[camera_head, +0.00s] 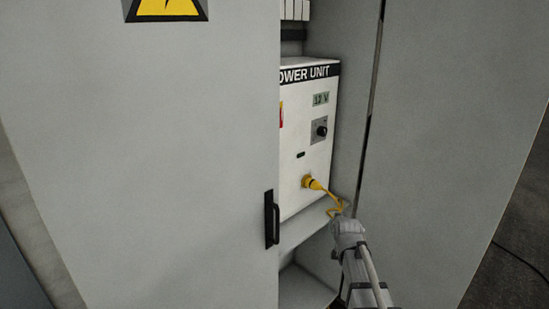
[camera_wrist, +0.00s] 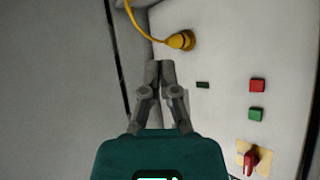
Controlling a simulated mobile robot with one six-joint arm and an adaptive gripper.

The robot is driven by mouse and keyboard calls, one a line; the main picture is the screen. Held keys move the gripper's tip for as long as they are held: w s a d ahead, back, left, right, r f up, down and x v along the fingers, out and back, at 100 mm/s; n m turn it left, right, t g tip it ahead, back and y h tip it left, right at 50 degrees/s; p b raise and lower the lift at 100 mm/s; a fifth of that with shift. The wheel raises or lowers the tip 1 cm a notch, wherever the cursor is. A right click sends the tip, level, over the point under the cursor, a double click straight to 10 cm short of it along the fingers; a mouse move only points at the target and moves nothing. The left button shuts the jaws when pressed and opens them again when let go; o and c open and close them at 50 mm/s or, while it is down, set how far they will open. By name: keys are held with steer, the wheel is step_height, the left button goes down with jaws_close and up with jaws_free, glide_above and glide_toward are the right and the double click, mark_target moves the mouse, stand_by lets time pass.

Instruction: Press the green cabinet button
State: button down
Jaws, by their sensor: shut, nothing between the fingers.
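The green button (camera_wrist: 256,114) shows in the wrist view on the white power unit panel, right of my gripper, next to a red button (camera_wrist: 257,85). In the head view the button is hidden behind the left cabinet door (camera_head: 150,150). The power unit (camera_head: 305,140) stands inside the grey cabinet. My gripper (camera_wrist: 160,64) is shut and empty, its fingertips close together in front of the panel, apart from the green button. In the head view my arm reaches in at the lower right, and the fingertips are hard to make out.
A yellow plug (camera_head: 312,183) with a yellow cable sits in the panel and also shows in the wrist view (camera_wrist: 181,41). A red rotary switch (camera_wrist: 250,160) is near the green button. The left door has a black handle (camera_head: 271,219). A right door panel (camera_head: 450,140) stands beside the opening.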

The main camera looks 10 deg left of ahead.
steer(key=w+a+r+t+y+b, duration=0.3)
steer(key=w+a+r+t+y, duration=0.1)
steer(key=w+a+r+t, duration=0.7)
steer(key=shift+w+a+r+t+y, duration=0.45)
steer(key=shift+a+r, duration=1.05)
steer(key=shift+r, duration=0.9)
steer(key=shift+w+a, duration=0.1)
steer(key=shift+w, duration=0.05)
